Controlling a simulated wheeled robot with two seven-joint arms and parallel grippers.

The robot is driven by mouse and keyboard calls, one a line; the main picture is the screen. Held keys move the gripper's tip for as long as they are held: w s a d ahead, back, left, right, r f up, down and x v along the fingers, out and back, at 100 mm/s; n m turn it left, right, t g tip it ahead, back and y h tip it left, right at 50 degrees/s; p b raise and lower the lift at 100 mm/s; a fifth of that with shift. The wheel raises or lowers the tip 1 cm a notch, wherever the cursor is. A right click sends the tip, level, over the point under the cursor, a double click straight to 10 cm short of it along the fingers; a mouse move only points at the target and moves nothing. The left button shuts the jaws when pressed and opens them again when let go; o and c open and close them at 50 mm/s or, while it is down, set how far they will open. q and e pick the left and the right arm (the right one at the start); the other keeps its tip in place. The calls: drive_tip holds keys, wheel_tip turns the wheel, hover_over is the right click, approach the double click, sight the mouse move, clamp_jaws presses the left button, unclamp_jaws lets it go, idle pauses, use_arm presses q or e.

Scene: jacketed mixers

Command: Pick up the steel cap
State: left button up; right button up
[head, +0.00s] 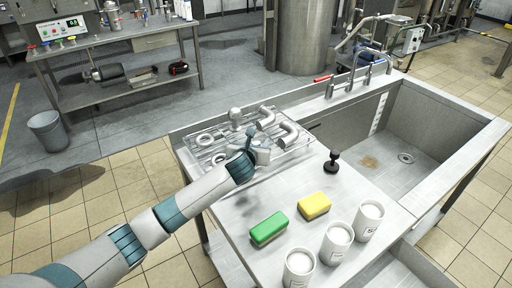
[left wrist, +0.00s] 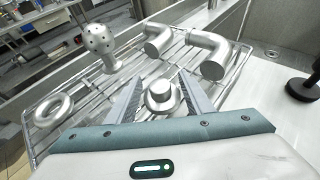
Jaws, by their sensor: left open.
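The steel cap (left wrist: 161,95) is a small round metal piece with a raised knob. In the left wrist view it sits on the wire rack (left wrist: 75,118) between the two fingers of my left gripper (left wrist: 156,98). The fingers are open, one on each side of the cap, and I cannot tell whether either touches it. In the head view my left gripper (head: 256,150) is low over the front part of the rack (head: 190,148), and I cannot make out the cap there. My right gripper is not in view.
The rack also holds a perforated spray ball (left wrist: 102,44), pipe elbows (left wrist: 208,54) and rings (left wrist: 53,110). On the steel counter are a black-handled tool (head: 332,163), a green sponge (head: 269,229), a yellow sponge (head: 314,206) and white tubs (head: 336,244). A sink (head: 405,158) lies right.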

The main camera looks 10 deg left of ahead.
sight(258, 142)
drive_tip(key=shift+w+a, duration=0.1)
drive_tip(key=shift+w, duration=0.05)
use_arm(q)
clamp_jaws()
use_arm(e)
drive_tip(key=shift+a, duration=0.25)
